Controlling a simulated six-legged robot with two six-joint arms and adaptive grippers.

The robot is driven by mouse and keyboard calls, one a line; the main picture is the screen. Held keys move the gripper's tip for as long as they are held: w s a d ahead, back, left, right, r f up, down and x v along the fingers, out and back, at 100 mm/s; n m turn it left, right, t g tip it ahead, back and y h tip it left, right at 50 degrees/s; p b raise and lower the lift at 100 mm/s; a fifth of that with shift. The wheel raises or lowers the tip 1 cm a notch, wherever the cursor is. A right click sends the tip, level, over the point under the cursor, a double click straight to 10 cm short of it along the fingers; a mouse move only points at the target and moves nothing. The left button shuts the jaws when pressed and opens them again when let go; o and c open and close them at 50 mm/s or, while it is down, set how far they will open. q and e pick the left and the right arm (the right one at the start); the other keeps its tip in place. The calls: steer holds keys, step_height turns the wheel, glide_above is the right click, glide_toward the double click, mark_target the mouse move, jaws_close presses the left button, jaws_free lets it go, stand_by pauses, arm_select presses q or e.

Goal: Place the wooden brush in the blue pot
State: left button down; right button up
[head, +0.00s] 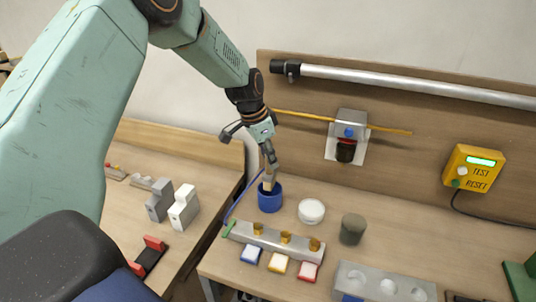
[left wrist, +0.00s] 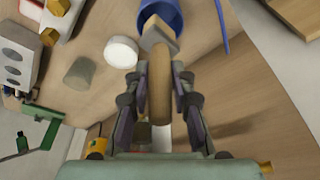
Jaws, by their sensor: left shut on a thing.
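The blue pot (head: 270,201) stands upright on the bench, left of a white round container. My left gripper (head: 271,165) is above it, pointing down, shut on the wooden brush (head: 267,184). In the left wrist view, the brush handle (left wrist: 158,95) lies between the fingers of my left gripper (left wrist: 158,85). The brush's pale block-like head (left wrist: 157,35) points to the blue pot (left wrist: 172,12) and overlaps its mouth. In the head view the brush's low end is at the pot's opening; how deep it reaches is hidden. My right gripper is not in view.
A white round container (head: 311,211) and a grey-green cylinder (head: 352,229) stand right of the pot. A grey bar with brass pegs (head: 273,240) lies in front. A blue cable runs close by the pot's left. The wall panel with a yellow test box (head: 474,168) rises behind.

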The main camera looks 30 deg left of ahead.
mark_target(268, 173)
arm_select(q)
steer(key=b+x, duration=0.2)
steer(key=x, duration=0.1)
steer(key=shift+s+a+f, duration=0.1)
steer(key=shift+f, duration=0.2)
steer(key=shift+s+a+f+b, duration=0.15)
steer(key=shift+s+f+b, duration=0.2)
steer(key=shift+f+b, duration=0.3)
steer(key=shift+s+f+b, duration=0.1)
steer(key=shift+f+b, duration=0.25)
steer(key=shift+f, duration=0.25)
steer(key=shift+w+f, duration=0.3)
steer(key=shift+w, duration=0.2)
steer(key=shift+s, duration=0.1)
